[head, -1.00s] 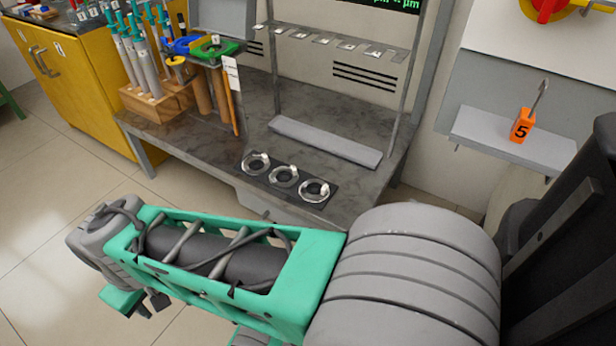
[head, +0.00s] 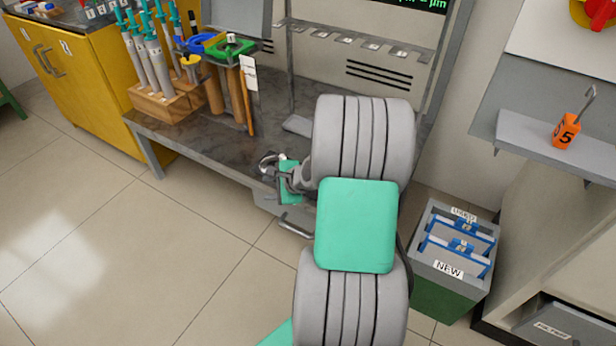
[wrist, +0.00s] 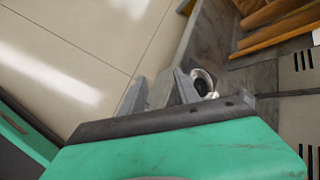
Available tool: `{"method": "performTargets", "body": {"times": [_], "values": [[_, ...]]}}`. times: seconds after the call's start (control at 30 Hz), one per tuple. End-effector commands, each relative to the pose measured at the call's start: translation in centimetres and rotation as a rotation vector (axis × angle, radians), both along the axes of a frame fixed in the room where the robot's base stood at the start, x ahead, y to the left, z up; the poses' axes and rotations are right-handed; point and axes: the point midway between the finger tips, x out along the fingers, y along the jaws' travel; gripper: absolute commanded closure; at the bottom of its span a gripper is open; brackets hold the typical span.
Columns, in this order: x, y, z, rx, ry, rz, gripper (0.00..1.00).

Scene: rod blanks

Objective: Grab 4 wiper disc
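No disc with a readable 4 shows, and I cannot tell for sure which thing is the wiper disc. One silver ring-shaped piece (head: 266,162) lies near the bench's front edge. It also shows in the wrist view (wrist: 204,82), just right of the right finger. The rest of the ring row is hidden behind my arm in the head view. My gripper (wrist: 160,92) has its two fingers apart, with the bench edge showing between them and nothing held. In the head view my gripper is at the bench front, partly hidden by my wrist.
A bin (head: 450,285) marked USED and NEW stands right of my arm.

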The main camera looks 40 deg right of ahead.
Motion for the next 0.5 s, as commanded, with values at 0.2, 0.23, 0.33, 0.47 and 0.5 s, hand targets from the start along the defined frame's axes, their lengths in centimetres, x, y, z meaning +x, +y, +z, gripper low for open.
{"method": "performTargets", "body": {"times": [0.2, 0.23, 0.33, 0.47, 0.5], "values": [[-3.3, -14.5, -3.5, 0.670, -0.295, -0.803, 0.62], [-3.8, -15.5, -3.6, 0.720, -0.323, -0.853, 0.62], [-4.2, -17.1, -4.1, 0.806, -0.373, -0.933, 0.62], [-2.5, -17.4, -4.7, 0.814, -0.378, -0.934, 0.62], [-1.9, -17.5, -5.0, 0.812, -0.377, -0.933, 0.62]]}}
